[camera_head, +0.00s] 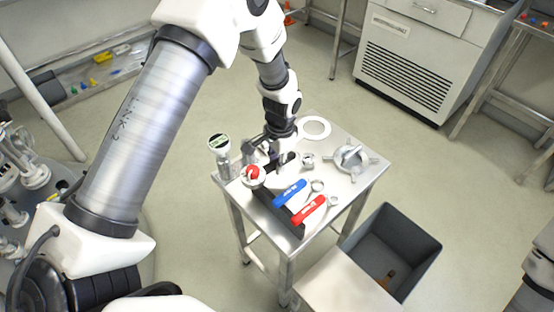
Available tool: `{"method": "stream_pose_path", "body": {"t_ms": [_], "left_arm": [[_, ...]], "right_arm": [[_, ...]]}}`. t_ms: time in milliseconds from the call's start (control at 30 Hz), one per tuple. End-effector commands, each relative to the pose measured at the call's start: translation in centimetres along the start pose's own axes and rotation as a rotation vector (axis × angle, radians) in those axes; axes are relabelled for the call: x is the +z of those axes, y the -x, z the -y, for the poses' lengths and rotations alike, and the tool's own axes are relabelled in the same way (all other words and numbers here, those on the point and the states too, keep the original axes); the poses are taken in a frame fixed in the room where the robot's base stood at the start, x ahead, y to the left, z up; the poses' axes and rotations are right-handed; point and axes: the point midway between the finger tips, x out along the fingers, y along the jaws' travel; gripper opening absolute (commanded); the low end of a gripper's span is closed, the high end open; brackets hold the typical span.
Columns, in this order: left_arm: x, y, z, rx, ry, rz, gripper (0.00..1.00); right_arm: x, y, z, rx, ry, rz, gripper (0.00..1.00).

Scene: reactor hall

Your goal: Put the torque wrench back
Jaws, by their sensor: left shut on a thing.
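My left gripper (279,158) is low over the steel table, shut on a dark-handled tool that appears to be the torque wrench (286,159). The fingers cover much of it, and I cannot tell whether it touches the surface below. A dark holder (277,216) runs along the table's front left side, just in front of the gripper. A blue-handled wrench (290,194) and a red-handled wrench (308,210) lie side by side across it. My right gripper is out of view.
The small steel table (345,197) also carries a white ring (315,128), a grey valve-like part (352,160), a red-topped round part (253,174) and a gauge (219,143). A grey open bin (398,247) stands to the right. Open floor lies beyond.

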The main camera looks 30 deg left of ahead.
Motion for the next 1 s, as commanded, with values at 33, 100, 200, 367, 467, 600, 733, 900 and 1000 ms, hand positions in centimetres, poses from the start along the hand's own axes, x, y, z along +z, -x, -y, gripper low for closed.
{"method": "stream_pose_path", "body": {"t_ms": [33, 100, 200, 367, 467, 600, 733, 900, 1000], "left_arm": [[-0.03, 0.07, 0.02, -0.001, 0.000, -0.001, 0.00], [-0.03, 0.09, 0.02, 0.000, 0.000, -0.001, 0.00], [-0.02, 0.09, 0.02, 0.000, 0.000, -0.001, 0.00], [-0.02, 0.04, 0.01, 0.000, 0.000, 0.000, 0.00], [-0.02, -0.06, 0.01, 0.000, 0.000, 0.000, 0.00], [-0.03, -0.18, 0.01, 0.000, 0.000, 0.000, 0.00], [-0.02, -0.23, 0.00, 0.000, 0.000, 0.000, 0.00], [-0.02, -0.25, 0.00, 0.000, 0.000, 0.000, 0.51], [-0.01, -0.25, 0.00, 0.000, 0.000, 0.000, 0.51]], "right_arm": [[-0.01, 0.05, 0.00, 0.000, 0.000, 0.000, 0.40], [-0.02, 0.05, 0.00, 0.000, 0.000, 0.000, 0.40], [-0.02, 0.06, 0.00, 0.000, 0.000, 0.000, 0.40], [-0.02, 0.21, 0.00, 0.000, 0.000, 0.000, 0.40], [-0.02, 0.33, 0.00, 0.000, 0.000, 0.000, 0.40], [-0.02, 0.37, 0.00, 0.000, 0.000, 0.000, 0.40], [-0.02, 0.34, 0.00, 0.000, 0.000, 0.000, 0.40], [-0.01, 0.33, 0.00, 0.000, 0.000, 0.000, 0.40], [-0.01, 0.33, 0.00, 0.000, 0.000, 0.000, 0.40]]}}
